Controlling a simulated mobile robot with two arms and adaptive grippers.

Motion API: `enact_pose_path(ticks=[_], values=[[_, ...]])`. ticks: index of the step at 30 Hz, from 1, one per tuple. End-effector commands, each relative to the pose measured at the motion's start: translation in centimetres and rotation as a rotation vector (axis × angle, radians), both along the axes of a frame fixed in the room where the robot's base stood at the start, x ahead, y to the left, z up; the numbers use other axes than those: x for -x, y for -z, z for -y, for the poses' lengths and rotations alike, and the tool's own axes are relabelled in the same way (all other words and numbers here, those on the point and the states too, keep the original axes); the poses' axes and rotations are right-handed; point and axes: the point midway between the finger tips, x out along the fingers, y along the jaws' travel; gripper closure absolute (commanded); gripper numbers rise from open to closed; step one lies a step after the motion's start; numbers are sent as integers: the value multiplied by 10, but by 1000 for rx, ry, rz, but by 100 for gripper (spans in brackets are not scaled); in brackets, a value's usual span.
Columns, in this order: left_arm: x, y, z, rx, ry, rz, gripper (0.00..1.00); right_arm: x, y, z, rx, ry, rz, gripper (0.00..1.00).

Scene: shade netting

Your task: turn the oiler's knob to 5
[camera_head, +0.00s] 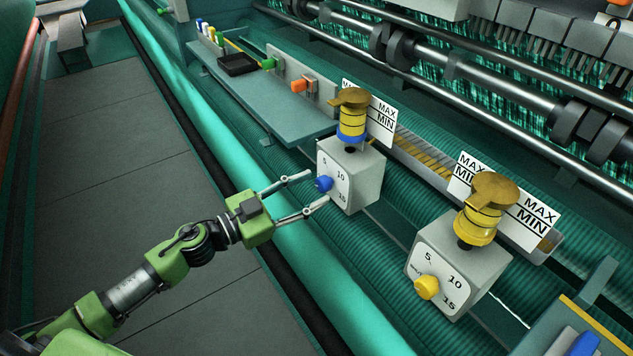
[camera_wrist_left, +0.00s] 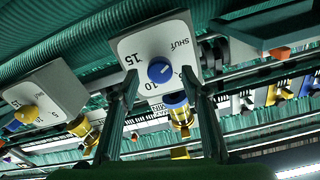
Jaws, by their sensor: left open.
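A pale box-shaped oiler (camera_head: 365,185) with a yellow cup on top carries a blue knob (camera_head: 324,183) on its dial face. The dial shows 5, 10 and 15. In the left wrist view the blue knob (camera_wrist_left: 160,70) has a white mark pointing right and slightly up; SHUT stands above it, 15 and 10 to its left and below. I cannot read the exact setting. My left gripper (camera_head: 318,188) is open, its two fingers pointing at the dial on either side of the knob, with no clear contact. A second oiler (camera_head: 480,262) has a yellow knob (camera_head: 427,287). My right gripper is out of view.
A grey-green shelf (camera_head: 275,110) with a black tray (camera_head: 237,64) and an orange part (camera_head: 298,86) lies behind the oiler. MAX/MIN plates stand behind the cups. A long teal roll (camera_head: 290,240) runs below my arm. The walkway floor (camera_head: 110,170) is clear.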

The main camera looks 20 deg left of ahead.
Motion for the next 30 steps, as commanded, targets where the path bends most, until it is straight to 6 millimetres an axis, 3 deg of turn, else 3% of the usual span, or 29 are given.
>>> enact_pose_path(ticks=[6,17,21,30], values=[[-16,-1,12,0,-1,0,58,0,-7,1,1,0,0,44],[-18,0,14,-1,0,-1,58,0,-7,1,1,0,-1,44],[-18,0,14,-1,0,-1,94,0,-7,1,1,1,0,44],[-18,0,14,-11,0,9,96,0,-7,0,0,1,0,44]])
